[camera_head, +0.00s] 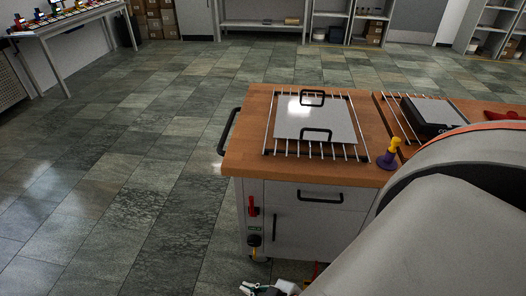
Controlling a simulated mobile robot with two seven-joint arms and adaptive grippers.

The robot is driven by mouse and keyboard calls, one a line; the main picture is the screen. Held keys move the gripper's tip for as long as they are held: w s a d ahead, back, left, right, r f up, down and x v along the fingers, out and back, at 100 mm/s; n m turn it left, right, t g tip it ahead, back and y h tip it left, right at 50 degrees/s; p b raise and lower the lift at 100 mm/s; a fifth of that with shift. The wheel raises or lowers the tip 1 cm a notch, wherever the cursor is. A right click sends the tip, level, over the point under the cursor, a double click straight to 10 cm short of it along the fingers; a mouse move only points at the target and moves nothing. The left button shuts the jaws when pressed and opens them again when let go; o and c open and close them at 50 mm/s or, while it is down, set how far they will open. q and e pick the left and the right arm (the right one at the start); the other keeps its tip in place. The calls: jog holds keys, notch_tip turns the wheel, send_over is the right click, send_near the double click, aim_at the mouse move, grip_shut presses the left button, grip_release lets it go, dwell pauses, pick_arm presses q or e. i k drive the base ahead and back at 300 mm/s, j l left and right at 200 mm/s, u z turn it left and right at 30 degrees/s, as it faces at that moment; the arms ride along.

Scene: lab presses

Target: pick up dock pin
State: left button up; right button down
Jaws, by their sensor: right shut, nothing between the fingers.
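I cannot tell for certain which thing is the dock pin. A small upright piece with a yellow knob and a dark purple base (389,155) stands at the front edge of the wooden worktop (250,157). A red upright handle (252,206) is on the front of the cabinet, near its left corner. A black fitting with a yellow mark (254,240) sits below it. My right gripper (262,289) shows only in part at the bottom edge, shut and empty, low in front of the cabinet and apart from these things. My left gripper is out of view.
A metal plate with two black handles (315,120) lies on a wire rack on the worktop. A second rack holds a black device (432,115). My arm covers the lower right. Tiled floor (130,180) is clear at left. A table (70,20) and shelves stand behind.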

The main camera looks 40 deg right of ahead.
aim_at(396, 141)
jog(key=i+j+z, duration=0.2)
jog(key=j+z, duration=0.25)
jog(key=i+j+z, duration=0.15)
jog(key=z, duration=0.25)
jog(key=j+z, duration=0.85)
jog(key=j, duration=0.15)
jog(key=j+z, duration=0.35)
jog(key=j, duration=0.4)
jog(key=l+u, duration=0.35)
jog(key=u, duration=0.2)
jog(key=l+u, duration=0.3)
jog(key=l, duration=0.65)
jog(key=l+u, duration=0.3)
jog(key=l, duration=1.7)
jog(key=k, duration=0.05)
